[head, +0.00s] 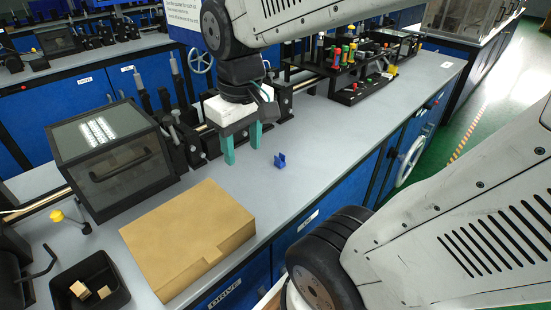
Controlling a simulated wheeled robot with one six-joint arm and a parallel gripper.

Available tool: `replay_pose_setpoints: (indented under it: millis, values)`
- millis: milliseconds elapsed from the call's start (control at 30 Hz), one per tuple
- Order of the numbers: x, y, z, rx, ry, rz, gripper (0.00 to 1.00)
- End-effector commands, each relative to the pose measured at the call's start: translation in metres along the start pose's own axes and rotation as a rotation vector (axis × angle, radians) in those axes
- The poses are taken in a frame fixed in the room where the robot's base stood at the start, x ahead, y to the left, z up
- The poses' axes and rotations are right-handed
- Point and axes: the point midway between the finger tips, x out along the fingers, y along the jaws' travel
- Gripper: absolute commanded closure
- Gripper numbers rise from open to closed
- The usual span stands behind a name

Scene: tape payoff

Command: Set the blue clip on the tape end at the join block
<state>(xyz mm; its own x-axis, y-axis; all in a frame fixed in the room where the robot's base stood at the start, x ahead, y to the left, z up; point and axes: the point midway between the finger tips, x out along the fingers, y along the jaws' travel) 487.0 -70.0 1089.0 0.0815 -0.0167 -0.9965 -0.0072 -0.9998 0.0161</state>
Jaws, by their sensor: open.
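The blue clip (280,162) stands on the grey bench top, right of my gripper and clear of other objects. My gripper (243,145) points down over the bench, with its two teal fingers apart and nothing seen between them. The clip is outside the fingers, a short way to their right. A thin tan strip (38,204), perhaps the tape, runs to the dark covered machine at left. I cannot make out the tape end or the join block for certain; my gripper and arm hide part of the machine line.
A cardboard box (188,238) lies on the bench at front. A black bin (112,294) with wooden blocks is at lower left, near a yellow knob (58,216). The covered machine (110,165) lines the back. Bench right of the clip (345,135) is free.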

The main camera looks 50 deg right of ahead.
Motion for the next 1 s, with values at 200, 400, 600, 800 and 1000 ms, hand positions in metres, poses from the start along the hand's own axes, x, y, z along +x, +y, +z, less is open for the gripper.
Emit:
replay_pose_setpoints:
  millis: [200, 400, 600, 800, 1000]
  values:
    - [0.050, 0.092, -0.058, 0.045, -0.051, 0.000, 0.51]
    - [0.100, 0.167, -0.077, 0.055, -0.075, -0.009, 0.51]
    - [0.129, 0.204, -0.080, 0.055, -0.082, -0.013, 0.51]
    - [0.150, 0.208, -0.079, 0.051, -0.085, -0.015, 0.51]
    - [0.173, 0.205, -0.076, 0.051, -0.085, -0.015, 0.51]
